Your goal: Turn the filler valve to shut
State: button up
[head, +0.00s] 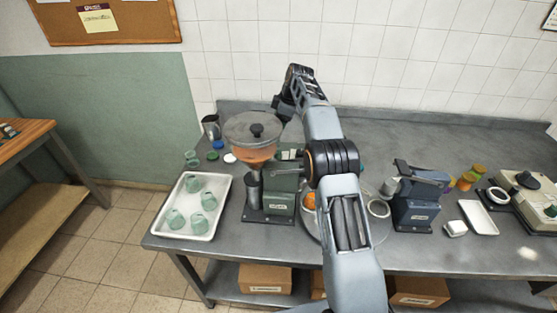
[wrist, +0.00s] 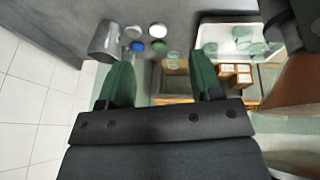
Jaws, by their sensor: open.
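The filler (head: 268,200) is a green machine on the bench, with a round grey-lidded hopper (head: 255,150) holding orange contents. A dark metal cup (head: 253,187) is at its front left. I cannot make out the valve or its handle in either view. My arm reaches over behind the hopper, and my gripper is hidden there in the head view. In the wrist view my gripper (wrist: 164,85) has its two green fingers wide apart with nothing between them. An orange-brown surface, apparently the hopper (wrist: 296,88), is close by on the right.
A white tray (head: 222,221) holds several green jars on the bench's left end. A metal jug (head: 211,127) and blue, green and white lids lie behind it. A dark blue machine (head: 415,205) stands to the right. Cardboard boxes (head: 265,277) sit on the lower shelf.

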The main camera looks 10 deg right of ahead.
aim_at(278, 152)
jog(key=s+d+f+m+t+h+b, duration=0.1)
jog(key=s+f+m+t+h+b, duration=0.2)
jog(key=m, duration=0.9)
jog(key=shift+g+y, duration=0.4)
jog(key=shift+g, duration=0.1)
jog(key=p+x, duration=0.1)
jog(key=x, duration=0.3)
jog(key=p+x, duration=0.1)
jog(key=x, duration=0.4)
jog(key=p+x, duration=0.1)
jog(key=x, duration=0.3)
jog(key=shift+s+f, duration=0.2)
jog(key=shift+f, duration=0.2)
jog(key=shift+c, duration=0.4)
jog(key=c, duration=0.8)
jog(key=shift+f+n+b, duration=0.2)
jog(key=shift+n+b, duration=0.3)
jog(key=shift+c, duration=0.2)
jog(key=shift+n+y+b, duration=0.5)
jog(key=shift+n+b, duration=0.1)
jog(key=shift+n, duration=0.4)
jog(key=shift+r+n+g+y, duration=0.3)
jog(key=shift+n+g, duration=0.2)
jog(key=shift+n, duration=0.3)
